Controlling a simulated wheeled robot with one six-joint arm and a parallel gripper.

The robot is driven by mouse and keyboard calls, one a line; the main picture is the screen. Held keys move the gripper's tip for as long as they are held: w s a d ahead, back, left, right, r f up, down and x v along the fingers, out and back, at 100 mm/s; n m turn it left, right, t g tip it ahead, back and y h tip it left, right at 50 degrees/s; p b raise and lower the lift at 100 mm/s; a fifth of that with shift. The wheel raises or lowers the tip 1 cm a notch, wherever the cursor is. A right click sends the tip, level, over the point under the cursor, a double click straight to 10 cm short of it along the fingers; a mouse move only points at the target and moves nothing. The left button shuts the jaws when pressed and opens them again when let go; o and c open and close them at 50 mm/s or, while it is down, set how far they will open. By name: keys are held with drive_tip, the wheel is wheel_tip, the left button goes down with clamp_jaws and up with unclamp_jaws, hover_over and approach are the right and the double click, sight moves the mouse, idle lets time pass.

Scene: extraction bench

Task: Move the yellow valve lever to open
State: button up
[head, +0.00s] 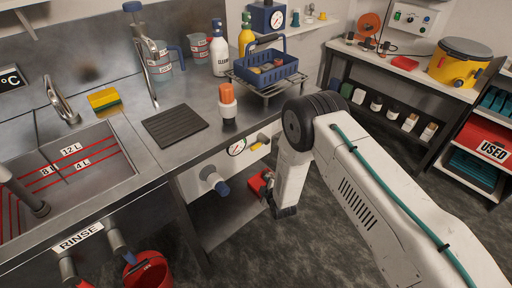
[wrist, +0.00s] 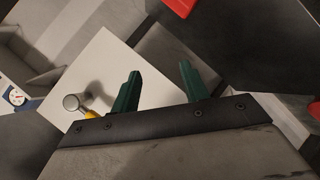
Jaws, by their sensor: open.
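The yellow valve lever (head: 258,142) is on the front panel below the counter, just right of a round gauge (head: 236,147). In the wrist view a small part of the yellow lever (wrist: 90,113) shows beside a grey metal knob (wrist: 72,102), left of my fingers and partly hidden by the gripper body. My gripper (wrist: 160,82) has two green fingers spread apart with nothing between them. In the head view my arm hangs down in front of the panel, and the gripper end (head: 284,211) is low and to the right of the lever, apart from it.
A grey outlet with a blue end (head: 215,182) sticks out of the panel left of the lever. A red object (head: 258,184) is on the lower shelf near my gripper. A blue basket (head: 268,70) stands on a rack above. Open floor lies to the right.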

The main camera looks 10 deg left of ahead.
drive_tip(key=w+a+r+n+t+y, duration=0.2)
drive_tip(key=w+r+n+t, duration=0.1)
drive_tip(key=r+t, duration=0.15)
drive_tip(key=n+t+y, duration=0.2)
drive_tip(key=t, duration=0.1)
approach(256, 146)
drive_tip(key=f+x, duration=0.1)
drive_tip(key=x, duration=0.9)
drive_tip(key=shift+w, duration=0.45)
drive_tip(key=shift+a, duration=0.1)
clamp_jaws()
